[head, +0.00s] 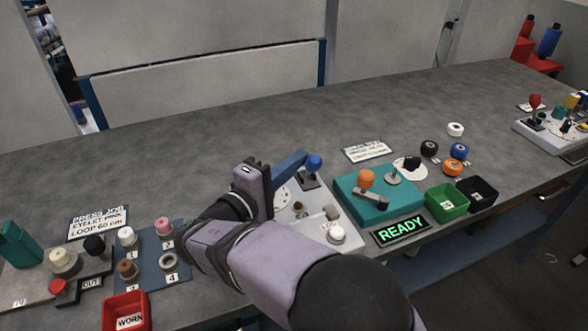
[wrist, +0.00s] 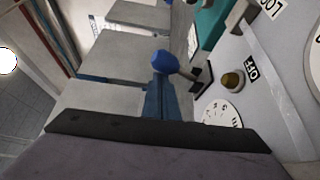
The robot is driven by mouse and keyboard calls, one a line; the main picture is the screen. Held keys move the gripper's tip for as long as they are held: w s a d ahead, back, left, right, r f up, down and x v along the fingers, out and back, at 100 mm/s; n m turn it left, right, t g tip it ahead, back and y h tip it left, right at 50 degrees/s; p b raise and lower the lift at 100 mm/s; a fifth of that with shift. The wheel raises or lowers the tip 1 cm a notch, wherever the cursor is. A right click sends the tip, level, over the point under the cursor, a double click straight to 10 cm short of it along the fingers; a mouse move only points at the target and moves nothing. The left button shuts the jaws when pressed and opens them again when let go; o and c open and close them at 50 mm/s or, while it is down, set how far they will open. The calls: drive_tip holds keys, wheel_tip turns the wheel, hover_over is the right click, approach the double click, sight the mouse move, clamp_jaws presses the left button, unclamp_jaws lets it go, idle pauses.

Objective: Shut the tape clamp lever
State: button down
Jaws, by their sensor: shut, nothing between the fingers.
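The knob stands on a dark base (head: 309,181). I cannot tell for sure which part is the tape clamp lever. In the wrist view my gripper's dark edge (wrist: 160,130) hides the bar's near end.
A white dial (wrist: 222,113) and a brass button (wrist: 232,80) marked OFF are close by. A teal box (head: 378,205) with an orange knob (head: 366,178) stands to the right. A blue mat (head: 160,265) with spools lies left. The bench behind is clear.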

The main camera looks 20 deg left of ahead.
drive_tip(key=shift+s+d+f, duration=0.1)
drive_tip(key=shift+f, duration=0.05)
idle(0.5)
drive_tip(key=shift+s, duration=0.45)
drive_tip(key=b+v, duration=0.1)
drive_tip(key=v, duration=0.5)
drive_tip(key=shift+s+a, duration=0.2)
drive_tip(key=shift+a, duration=0.05)
